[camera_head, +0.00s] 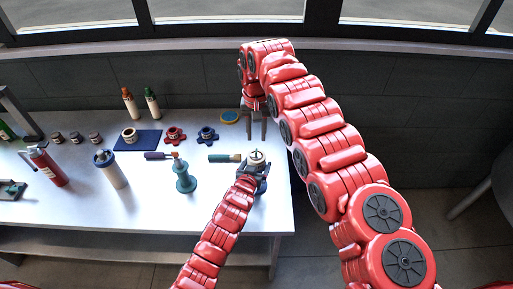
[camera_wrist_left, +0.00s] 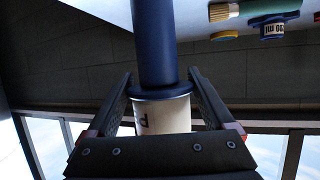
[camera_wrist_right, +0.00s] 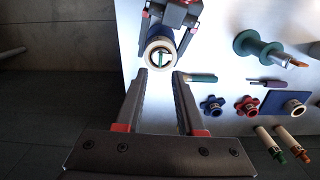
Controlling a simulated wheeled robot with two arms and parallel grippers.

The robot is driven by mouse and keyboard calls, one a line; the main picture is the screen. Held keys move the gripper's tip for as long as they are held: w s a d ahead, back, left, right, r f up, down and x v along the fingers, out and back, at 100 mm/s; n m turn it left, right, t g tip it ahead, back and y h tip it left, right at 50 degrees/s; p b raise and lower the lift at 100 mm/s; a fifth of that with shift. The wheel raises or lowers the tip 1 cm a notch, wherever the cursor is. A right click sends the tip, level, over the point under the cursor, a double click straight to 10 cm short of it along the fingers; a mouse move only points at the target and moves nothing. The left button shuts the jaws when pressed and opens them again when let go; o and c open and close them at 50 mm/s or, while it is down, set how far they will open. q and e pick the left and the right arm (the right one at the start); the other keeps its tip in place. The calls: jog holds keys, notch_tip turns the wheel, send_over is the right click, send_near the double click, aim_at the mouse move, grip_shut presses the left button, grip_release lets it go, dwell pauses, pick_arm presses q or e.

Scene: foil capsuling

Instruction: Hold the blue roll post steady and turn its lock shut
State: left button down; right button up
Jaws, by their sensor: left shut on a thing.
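The blue roll post (camera_wrist_right: 161,39) stands near the right end of the white table, with a cream roll around it. In the left wrist view its blue shaft (camera_wrist_left: 154,45) and cream roll (camera_wrist_left: 163,115) lie between my left fingers. My left gripper (camera_head: 253,173) is shut on the post. A small green bar, seemingly the lock, (camera_wrist_right: 161,55) shows in the ring at its top; I cannot tell its exact turn. My right gripper (camera_head: 254,138) is open and empty just beyond the post; in the right wrist view its tips (camera_wrist_right: 160,76) are close to the post's top.
A green-handled tool (camera_head: 222,158) lies just left of the post. A teal post (camera_head: 185,178), blue knob (camera_head: 207,134), red knob (camera_head: 175,135) and blue mat (camera_head: 150,145) are farther left. A yellow-blue disc (camera_head: 230,117) lies behind. The table's right edge is close.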

notch_tip(320, 180, down, 7)
jog(key=shift+r, duration=0.1)
jog(key=shift+c, duration=0.3)
grip_shut()
